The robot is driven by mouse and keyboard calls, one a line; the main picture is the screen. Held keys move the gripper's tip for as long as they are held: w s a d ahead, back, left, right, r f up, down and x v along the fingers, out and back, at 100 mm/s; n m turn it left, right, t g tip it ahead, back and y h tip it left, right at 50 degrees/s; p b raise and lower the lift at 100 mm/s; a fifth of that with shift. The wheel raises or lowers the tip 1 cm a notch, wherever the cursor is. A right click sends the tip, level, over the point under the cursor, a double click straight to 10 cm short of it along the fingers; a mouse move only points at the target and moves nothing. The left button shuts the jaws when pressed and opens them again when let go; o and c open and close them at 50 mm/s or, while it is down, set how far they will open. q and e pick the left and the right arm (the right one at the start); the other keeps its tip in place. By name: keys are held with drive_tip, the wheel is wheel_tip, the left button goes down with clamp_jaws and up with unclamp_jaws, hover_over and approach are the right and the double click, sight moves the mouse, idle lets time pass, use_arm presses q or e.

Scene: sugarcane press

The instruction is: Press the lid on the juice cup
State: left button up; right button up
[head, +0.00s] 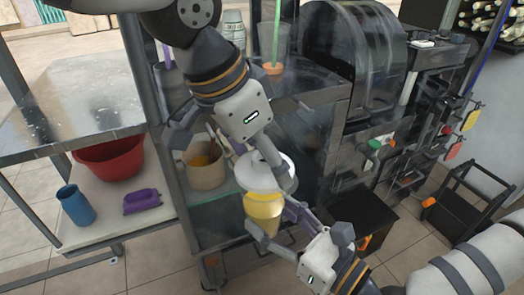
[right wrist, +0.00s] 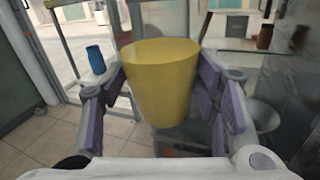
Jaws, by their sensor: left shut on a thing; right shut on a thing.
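The yellow juice cup (head: 263,209) is held by my right gripper (head: 282,217), its fingers on the cup's side. In the right wrist view the cup (right wrist: 160,80) stands between the two purple-padded fingers, wide end up, with no lid visible on its rim. A white round lid (head: 255,178) is in my left gripper (head: 264,160), which is shut on it. In the head view the lid appears just above and behind the cup's top. I cannot tell whether they touch. The lid's upper part is partly hidden by my left fingers.
A glass-sided steel press cabinet (head: 310,80) stands behind. A beige pot (head: 205,168) sits on its lower shelf. On the left, a low shelf holds a red basin (head: 108,160), a blue cup (head: 76,205) and a purple object (head: 142,201). A black rack (head: 465,205) stands right.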

use_arm(q)
drive_tip(key=shift+f, duration=0.45)
drive_tip(key=shift+f, duration=0.75)
drive_tip(key=o, duration=0.7)
drive_tip(key=shift+o, duration=0.2)
drive_tip(key=shift+r, duration=0.15)
drive_tip(key=v, duration=1.2)
drive_tip(key=shift+w, duration=0.15)
